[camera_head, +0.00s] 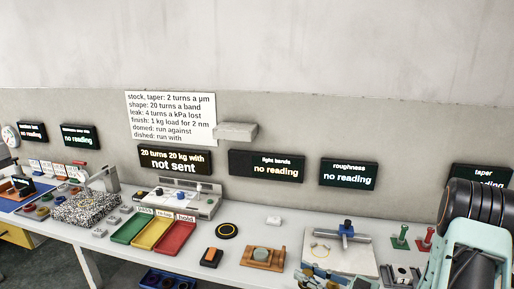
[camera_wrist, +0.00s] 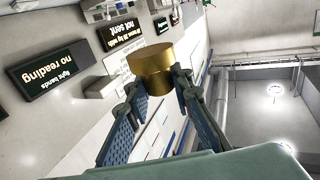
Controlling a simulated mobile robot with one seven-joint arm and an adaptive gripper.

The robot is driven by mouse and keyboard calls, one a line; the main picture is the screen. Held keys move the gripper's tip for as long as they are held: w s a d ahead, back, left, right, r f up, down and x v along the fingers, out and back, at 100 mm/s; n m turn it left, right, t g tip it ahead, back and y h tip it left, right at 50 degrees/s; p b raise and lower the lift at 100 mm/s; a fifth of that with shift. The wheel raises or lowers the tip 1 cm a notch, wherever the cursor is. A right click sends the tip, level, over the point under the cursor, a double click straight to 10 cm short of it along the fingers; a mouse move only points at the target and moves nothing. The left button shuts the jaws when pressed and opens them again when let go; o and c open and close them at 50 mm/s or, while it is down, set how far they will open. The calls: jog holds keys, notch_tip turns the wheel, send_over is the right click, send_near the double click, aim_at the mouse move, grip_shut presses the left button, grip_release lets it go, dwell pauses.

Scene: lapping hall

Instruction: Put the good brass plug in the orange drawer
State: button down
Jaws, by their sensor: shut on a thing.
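A brass plug (camera_wrist: 152,62), a short shiny gold cylinder, is held between the tips of my gripper (camera_wrist: 158,80) in the wrist view. The two blue-grey fingers are shut on its sides, and the plug is clear of any surface there. In the head view my arm is at the lower right; I cannot make out the plug there. A yellow-orange front (camera_head: 15,236) shows under the bench at the far left of the head view; I cannot tell whether it is the orange drawer.
The long bench (camera_head: 240,222) carries a green tray (camera_head: 131,229), a yellow tray (camera_head: 153,234), a red tray (camera_head: 176,238) and a speckled block (camera_head: 86,207). A blue bin (camera_head: 165,280) sits below. A wall display (camera_head: 175,160) reads "not sent"; others read "no reading".

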jog(key=t, duration=0.1)
jog(key=m+h, duration=0.1)
jog(key=m+t+h, duration=0.1)
jog(key=shift+w+a+r+t, duration=0.2)
jog(key=shift+a+r+t, duration=0.1)
jog(key=shift+a, duration=0.05)
jog(key=shift+d+f+m+t+h, duration=0.1)
jog(key=shift+d+m+t+h, duration=0.05)
jog(key=shift+m+t+h, duration=0.9)
jog(key=shift+s+d+f+m+h, duration=0.1)
jog(key=shift+s+m+h, duration=0.1)
jog(key=shift+h, duration=0.3)
jog(key=shift+s+d+f+m+h, duration=0.1)
jog(key=shift+m+h, duration=0.05)
jog(key=shift+h, duration=0.3)
jog(key=shift+w+d, duration=0.1)
